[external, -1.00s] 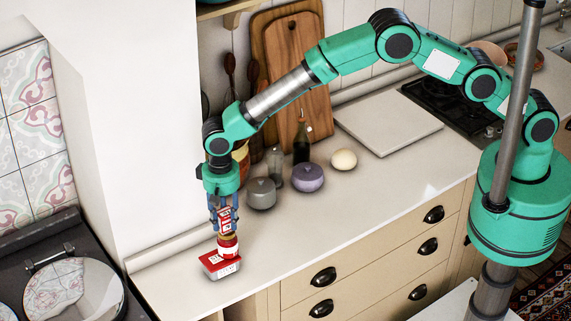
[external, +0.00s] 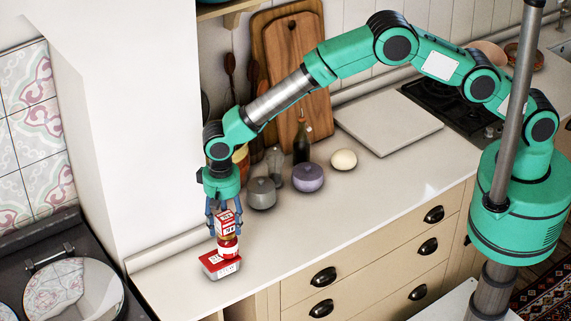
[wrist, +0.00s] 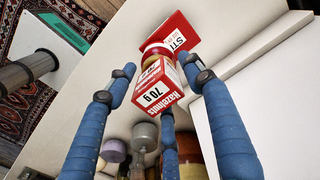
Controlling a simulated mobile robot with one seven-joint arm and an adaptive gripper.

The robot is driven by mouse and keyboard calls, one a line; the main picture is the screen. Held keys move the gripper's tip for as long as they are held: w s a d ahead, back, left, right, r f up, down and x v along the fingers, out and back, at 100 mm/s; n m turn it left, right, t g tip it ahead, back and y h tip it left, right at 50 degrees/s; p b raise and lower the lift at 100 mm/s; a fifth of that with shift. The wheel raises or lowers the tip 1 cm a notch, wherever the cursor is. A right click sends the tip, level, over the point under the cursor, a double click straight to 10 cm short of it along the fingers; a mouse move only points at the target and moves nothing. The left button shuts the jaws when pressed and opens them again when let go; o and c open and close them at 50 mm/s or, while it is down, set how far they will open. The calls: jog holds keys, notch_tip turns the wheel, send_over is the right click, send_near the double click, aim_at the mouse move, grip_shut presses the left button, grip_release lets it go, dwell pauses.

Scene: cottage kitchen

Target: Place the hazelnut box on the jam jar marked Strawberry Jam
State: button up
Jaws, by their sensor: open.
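The red and white hazelnut box (external: 225,222) sits on top of the small jar (external: 229,241), which has a gold lid and a red and white side; its lettering is too small to read. In the wrist view the box (wrist: 157,91) shows "Hazelnuts" and "70 g", with the jar (wrist: 157,50) mostly hidden behind it. My gripper (external: 224,230) is open around the box, its blue fingers spread. In the wrist view the fingers of my gripper (wrist: 166,88) stand apart from the box on the left and right; the third finger is close below it.
A red-topped tub (external: 220,267) is under the jar, near the counter's front edge. A grey pot (external: 261,193), a purple pot (external: 308,178), a dark bottle (external: 301,143) and a cream round object (external: 344,159) stand farther back. The counter (external: 345,215) to the right is clear.

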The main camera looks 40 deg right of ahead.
aim_at(224, 215)
jog(key=shift+r, duration=0.1)
notch_tip(224, 215, up, 12)
jog(key=shift+r+b, duration=0.1)
jog(key=shift+b, duration=0.85)
dwell(0.7)
